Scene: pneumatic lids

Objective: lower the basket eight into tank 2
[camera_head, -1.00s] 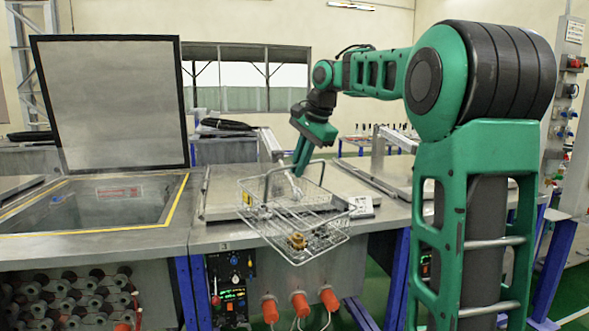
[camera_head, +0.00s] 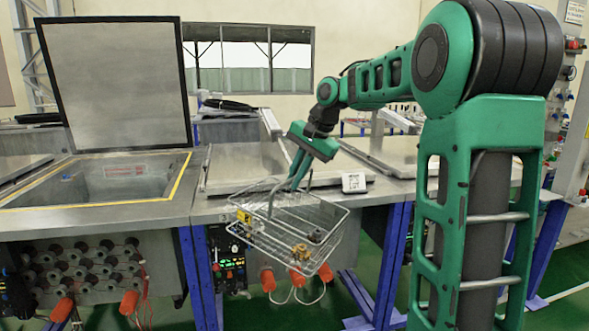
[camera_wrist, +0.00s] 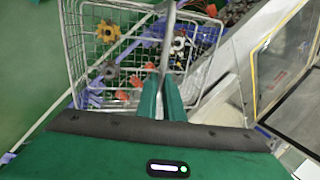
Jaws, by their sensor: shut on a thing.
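My gripper (camera_head: 297,170) is shut on the handle of a wire basket (camera_head: 335,232) and holds it in the air, tilted, before the front edge of the middle tank. The basket has a yellow tag and holds a few small brass and dark parts. It also shows in the wrist view (camera_wrist: 75,48), beyond my gripper (camera_wrist: 161,85). A tank with a raised lid (camera_head: 118,88) stands open at the left (camera_head: 20,208); its opening has a yellow edge. I cannot read a number on it.
The middle tank has a closed metal lid (camera_head: 235,170) and a small white label box (camera_head: 353,182). A control panel (camera_head: 228,258) and orange plugs (camera_head: 297,276) are on the front below. Blue legs and green floor lie below the basket.

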